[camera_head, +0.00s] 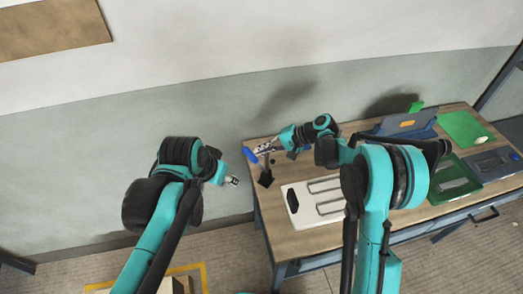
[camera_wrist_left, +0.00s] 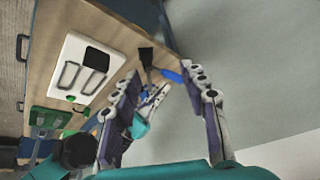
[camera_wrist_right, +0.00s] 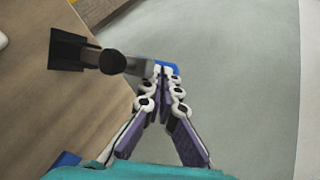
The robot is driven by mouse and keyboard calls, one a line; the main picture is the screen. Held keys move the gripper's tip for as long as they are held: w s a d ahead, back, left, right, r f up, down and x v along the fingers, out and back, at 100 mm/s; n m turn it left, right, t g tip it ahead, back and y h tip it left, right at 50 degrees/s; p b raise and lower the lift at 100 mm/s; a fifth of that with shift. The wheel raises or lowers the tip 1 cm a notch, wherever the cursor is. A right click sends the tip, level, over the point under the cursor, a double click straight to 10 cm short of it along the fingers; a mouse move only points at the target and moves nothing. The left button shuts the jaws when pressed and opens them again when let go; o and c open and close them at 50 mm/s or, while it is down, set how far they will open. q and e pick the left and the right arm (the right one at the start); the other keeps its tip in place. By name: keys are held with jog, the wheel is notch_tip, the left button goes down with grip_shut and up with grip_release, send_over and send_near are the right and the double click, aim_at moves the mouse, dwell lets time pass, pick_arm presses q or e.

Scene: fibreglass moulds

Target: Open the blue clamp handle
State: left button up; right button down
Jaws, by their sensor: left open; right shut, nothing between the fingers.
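The blue clamp handle (camera_head: 250,154) is at the table's left end, above a black clamp base (camera_head: 265,178). In the right wrist view the handle (camera_wrist_right: 173,67) lies just beyond my fingertips, partly hidden by them, beside a grey metal arm and a black knob (camera_wrist_right: 112,62). My right gripper (camera_wrist_right: 163,73) is shut and empty, its tips close against the handle; I cannot tell whether they touch. It also shows in the head view (camera_head: 266,149). My left gripper (camera_head: 233,181) is open and empty, off the table's left edge. The handle also shows in the left wrist view (camera_wrist_left: 173,76).
A white board (camera_head: 308,218) with bent metal bars and a black block lies right of the clamp. A green tray (camera_head: 440,202), a blue box (camera_head: 405,124) and a green mat (camera_head: 462,127) are further right.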

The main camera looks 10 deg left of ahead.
jog(key=shift+w+a+f, duration=0.1)
jog(key=shift+a+f, duration=0.05)
jog(key=shift+a, duration=0.05)
pick_arm(q)
jog(key=s+f+n, duration=0.1)
jog(key=s+f+n+t, duration=0.1)
jog(key=s, duration=0.1)
jog(key=s+f, duration=0.1)
jog(key=shift+s+a+f+n+t+y, duration=0.15)
jog(key=shift+a+f+n+t+y, duration=0.05)
jog(key=shift+a+n+t+y, duration=0.2)
pick_arm(e)
jog(key=v, duration=1.2)
pick_arm(q)
notch_tip(320, 180, down, 8)
jog(key=b, duration=0.8)
pick_arm(e)
jog(key=s+d+f+n+t+h, duration=0.1)
jog(key=s+d+t+h, duration=0.1)
jog(key=s+d, duration=0.4)
jog(key=s+d+f+n+t+h, duration=0.1)
jog(key=s+d+h, duration=0.4)
jog(key=s, duration=0.6)
jog(key=s+d+f+n+t+h, duration=0.1)
jog(key=s+d+f+t+h, duration=0.2)
jog(key=s+d, duration=0.4)
jog(key=shift+s+d+f+t+h, duration=0.2)
jog(key=shift+s+t+h, duration=0.2)
jog(key=shift+s+t, duration=0.45)
